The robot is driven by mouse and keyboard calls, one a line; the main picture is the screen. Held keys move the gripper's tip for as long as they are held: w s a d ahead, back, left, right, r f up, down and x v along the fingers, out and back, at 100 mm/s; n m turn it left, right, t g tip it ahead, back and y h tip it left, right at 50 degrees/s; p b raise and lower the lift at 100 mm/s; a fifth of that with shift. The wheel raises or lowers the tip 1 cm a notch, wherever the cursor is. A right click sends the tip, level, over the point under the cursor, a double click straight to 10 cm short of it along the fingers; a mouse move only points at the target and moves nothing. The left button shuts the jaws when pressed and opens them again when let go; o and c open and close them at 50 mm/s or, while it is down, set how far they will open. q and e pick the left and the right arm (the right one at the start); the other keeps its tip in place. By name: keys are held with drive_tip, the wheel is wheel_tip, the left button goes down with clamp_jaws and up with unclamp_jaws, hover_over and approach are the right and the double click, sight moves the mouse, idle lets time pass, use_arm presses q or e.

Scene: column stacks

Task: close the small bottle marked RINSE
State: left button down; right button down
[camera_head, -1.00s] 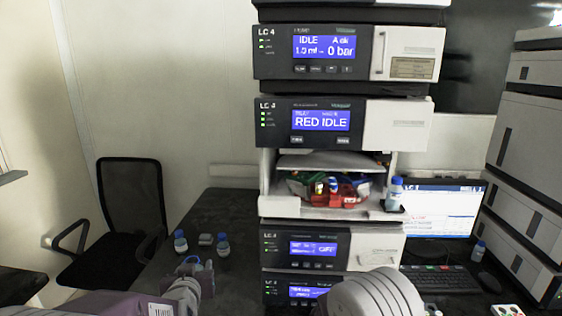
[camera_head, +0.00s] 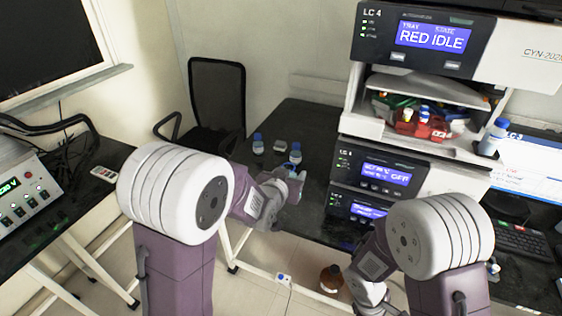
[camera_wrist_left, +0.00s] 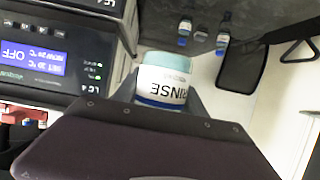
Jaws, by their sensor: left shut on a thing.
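The small bottle marked RINSE (camera_wrist_left: 165,80) fills the middle of the left wrist view, its white label upside down in that picture. A blue band shows at its end nearest my gripper, and a teal part at the far end. My left gripper (camera_head: 293,183) is shut on this bottle, near the bench's front edge. The fingers and gripper body hide the bottle's top, so I cannot tell whether a cap is on. In the head view the held bottle is too small to make out clearly. My right arm reaches down to the bottom edge, with its gripper out of the picture.
Two blue-capped bottles (camera_head: 258,144) (camera_head: 295,154) stand on the dark bench (camera_head: 308,122), with a small grey block (camera_head: 280,146) between them. The instrument stack (camera_head: 385,160) rises to their right. Another bottle (camera_head: 493,138) stands by its open shelf. A brown bottle (camera_head: 331,280) is below.

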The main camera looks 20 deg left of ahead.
use_arm(q)
drive_tip(key=d+f+m+g+h, duration=0.1)
drive_tip(key=d+f+m+h, duration=0.4)
drive_tip(key=d, duration=0.7)
wheel_tip(320, 180, down, 2)
drive_tip(key=shift+w+d+f+m+g+h, duration=0.15)
drive_tip(key=shift+w+d+m+g+h, duration=0.2)
drive_tip(key=shift+h, duration=0.45)
use_arm(e)
drive_tip(key=shift+w, duration=0.1)
drive_tip(key=w+a+r+n+t, duration=0.2)
drive_tip(key=w+a+r+n, duration=0.4)
drive_tip(key=w, duration=0.4)
drive_tip(key=w+a+r+n+t, duration=0.2)
drive_tip(key=w+a+r+n, duration=0.2)
drive_tip(key=w+r, duration=0.5)
drive_tip(key=w+a+r+n+y, duration=0.2)
drive_tip(key=a+r+n, duration=0.3)
drive_tip(key=r, duration=0.3)
drive_tip(key=w+a+r+n+t+y, duration=0.1)
drive_tip(key=w+a+r+n+y, duration=0.1)
drive_tip(key=a+r+n, duration=0.3)
wheel_tip(320, 180, up, 3)
drive_tip(key=shift+r+n+t, duration=0.15)
drive_tip(key=shift+n+t, duration=0.15)
drive_tip(key=shift+n, duration=0.3)
drive_tip(key=shift+f, duration=2.05)
